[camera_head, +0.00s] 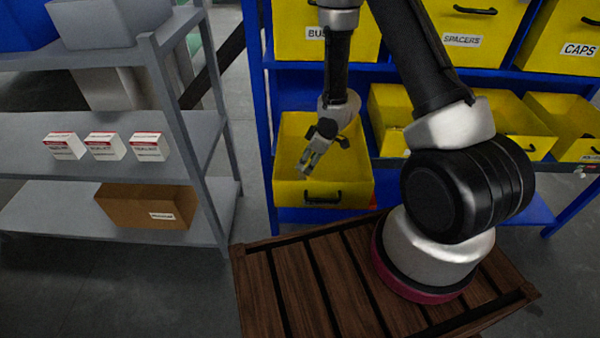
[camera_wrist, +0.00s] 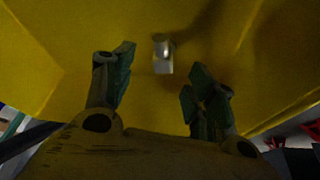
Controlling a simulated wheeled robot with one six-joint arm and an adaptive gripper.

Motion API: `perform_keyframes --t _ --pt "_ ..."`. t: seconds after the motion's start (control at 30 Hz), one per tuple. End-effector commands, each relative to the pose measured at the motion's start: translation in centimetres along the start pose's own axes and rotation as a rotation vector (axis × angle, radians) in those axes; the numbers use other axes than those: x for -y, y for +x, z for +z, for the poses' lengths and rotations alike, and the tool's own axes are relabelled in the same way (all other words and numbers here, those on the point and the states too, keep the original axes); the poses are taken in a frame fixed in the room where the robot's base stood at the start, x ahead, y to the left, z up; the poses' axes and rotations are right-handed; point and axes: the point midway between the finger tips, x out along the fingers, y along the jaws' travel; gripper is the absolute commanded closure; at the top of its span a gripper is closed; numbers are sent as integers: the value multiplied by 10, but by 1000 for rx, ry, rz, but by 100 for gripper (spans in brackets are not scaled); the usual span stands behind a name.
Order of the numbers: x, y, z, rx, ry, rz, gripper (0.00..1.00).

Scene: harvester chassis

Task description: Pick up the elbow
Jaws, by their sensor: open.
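The elbow appears to be the small pale metallic piece (camera_wrist: 163,56) lying on the yellow floor of a bin in the wrist view. It lies ahead of my gripper (camera_wrist: 158,82), between the lines of the two fingers and apart from both. My gripper is open and empty. In the head view my gripper (camera_head: 312,160) reaches down into an open yellow bin (camera_head: 323,194) on the blue rack's lower row. The elbow cannot be made out in the head view.
The bin's yellow walls stand close around my gripper. More yellow bins (camera_head: 525,125) sit to the right on the blue rack (camera_head: 262,100). A grey shelf (camera_head: 90,175) at left holds white boxes (camera_head: 103,146) and a brown carton (camera_head: 148,205).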

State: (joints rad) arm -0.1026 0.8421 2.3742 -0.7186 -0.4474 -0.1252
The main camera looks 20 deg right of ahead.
Motion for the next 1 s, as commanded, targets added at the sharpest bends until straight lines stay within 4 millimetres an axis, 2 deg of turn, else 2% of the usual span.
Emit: perform_keyframes --t 0.2,0.3,0.57,0.87,1.0 --pt "3 35 0 2 -1 -1 44" --pt "2 45 0 1 0 0 44" --pt "2 48 -1 1 0 2 44" --pt "2 48 -1 1 1 2 97" --pt "2 48 -1 1 1 2 98"
